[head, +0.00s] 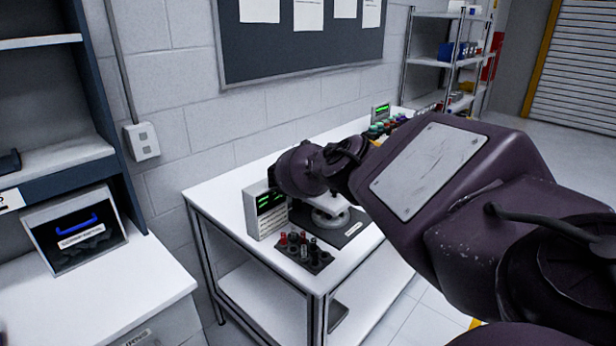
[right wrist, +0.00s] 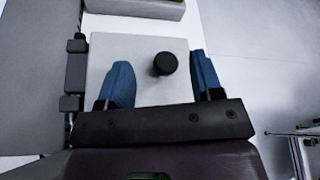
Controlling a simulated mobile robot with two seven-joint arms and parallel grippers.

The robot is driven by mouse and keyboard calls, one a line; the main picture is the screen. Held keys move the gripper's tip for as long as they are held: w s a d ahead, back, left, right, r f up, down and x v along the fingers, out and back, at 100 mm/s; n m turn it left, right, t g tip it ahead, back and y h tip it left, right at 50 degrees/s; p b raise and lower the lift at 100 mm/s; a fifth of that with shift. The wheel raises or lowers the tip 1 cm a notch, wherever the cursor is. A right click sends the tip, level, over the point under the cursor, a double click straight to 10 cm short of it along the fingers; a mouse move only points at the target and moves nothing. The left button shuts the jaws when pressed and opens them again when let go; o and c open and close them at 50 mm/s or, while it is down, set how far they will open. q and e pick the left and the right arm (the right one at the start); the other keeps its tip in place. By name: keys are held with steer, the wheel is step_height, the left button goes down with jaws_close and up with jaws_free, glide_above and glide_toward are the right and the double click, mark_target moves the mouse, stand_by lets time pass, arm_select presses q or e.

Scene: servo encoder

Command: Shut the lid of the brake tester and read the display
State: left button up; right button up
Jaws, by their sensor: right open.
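In the right wrist view a pale square plate with a black round knob (right wrist: 165,63), which looks like the tester's lid (right wrist: 135,48), lies below my right gripper (right wrist: 163,75). Dark hinge-like blocks (right wrist: 73,77) run along its left edge. The gripper is open, its blue fingers apart on either side of the knob, not closed on it. I cannot tell whether the lid is fully down. In the head view a box with a lit green display (head: 268,205) stands on the white table; its text is too small to read. My right arm hides the gripper there. My left gripper is out of view.
A dark rack with red and black pieces (head: 302,252) stands at the front of the white table (head: 205,190). A second green display (head: 381,110) and coloured parts stand farther back.

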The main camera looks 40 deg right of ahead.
steer(key=v, duration=0.8)
steer(key=shift+a, duration=0.1)
stand_by(1.3)
